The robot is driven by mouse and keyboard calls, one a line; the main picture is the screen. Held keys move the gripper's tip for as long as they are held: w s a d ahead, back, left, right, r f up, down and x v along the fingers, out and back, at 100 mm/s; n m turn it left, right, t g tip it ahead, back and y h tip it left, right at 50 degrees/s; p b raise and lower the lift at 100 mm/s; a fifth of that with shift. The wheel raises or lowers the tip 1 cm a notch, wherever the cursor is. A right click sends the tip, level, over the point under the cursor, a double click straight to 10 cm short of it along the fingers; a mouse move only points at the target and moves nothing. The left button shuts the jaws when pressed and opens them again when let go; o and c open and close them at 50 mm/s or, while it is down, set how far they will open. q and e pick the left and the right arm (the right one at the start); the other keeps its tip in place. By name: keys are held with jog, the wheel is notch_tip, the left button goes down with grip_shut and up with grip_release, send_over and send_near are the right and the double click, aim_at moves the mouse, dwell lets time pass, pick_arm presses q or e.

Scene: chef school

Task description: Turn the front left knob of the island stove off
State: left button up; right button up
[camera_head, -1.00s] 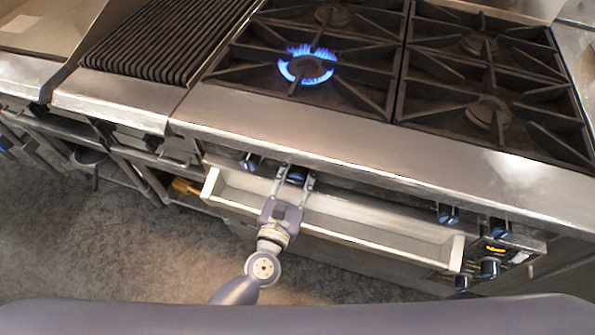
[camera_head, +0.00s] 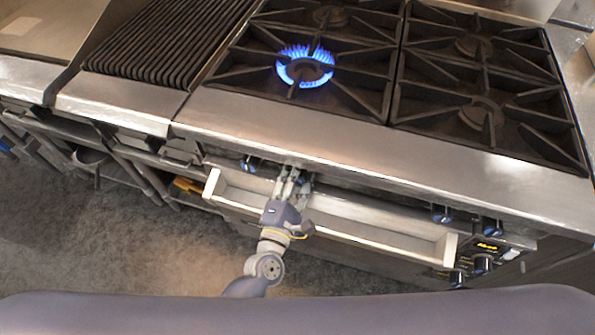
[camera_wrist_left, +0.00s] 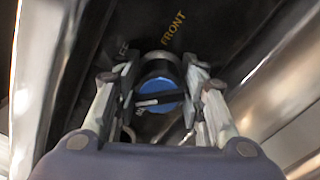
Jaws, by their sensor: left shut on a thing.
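The front left burner (camera_head: 305,72) of the island stove is lit with a blue flame. The front left knob (camera_wrist_left: 158,92) has a blue face with a white mark and sits below yellow lettering that reads "FRONT". My left gripper (camera_head: 293,174) is at this knob below the stove's front edge; in the left wrist view (camera_wrist_left: 158,100) its fingers are on both sides of the knob, shut on it. In the head view the fingers mostly hide the knob. My right gripper is not in view.
A long pale tray-like ledge (camera_head: 345,222) juts out below the knobs, under my gripper. Another blue knob (camera_head: 249,165) is to the left, with more knobs (camera_head: 441,214) to the right. A ribbed grill (camera_head: 155,45) is left of the burners.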

pick_arm(q)
jog(key=m+p, duration=0.1)
jog(key=m, duration=0.3)
jog(key=shift+m, duration=0.3)
jog(key=shift+f+m+p, duration=0.2)
jog(key=shift+m+p, duration=0.5)
jog(key=shift+m, duration=1.3)
jog(key=o, duration=1.1)
jog(key=shift+c, duration=0.2)
jog(key=v, duration=1.2)
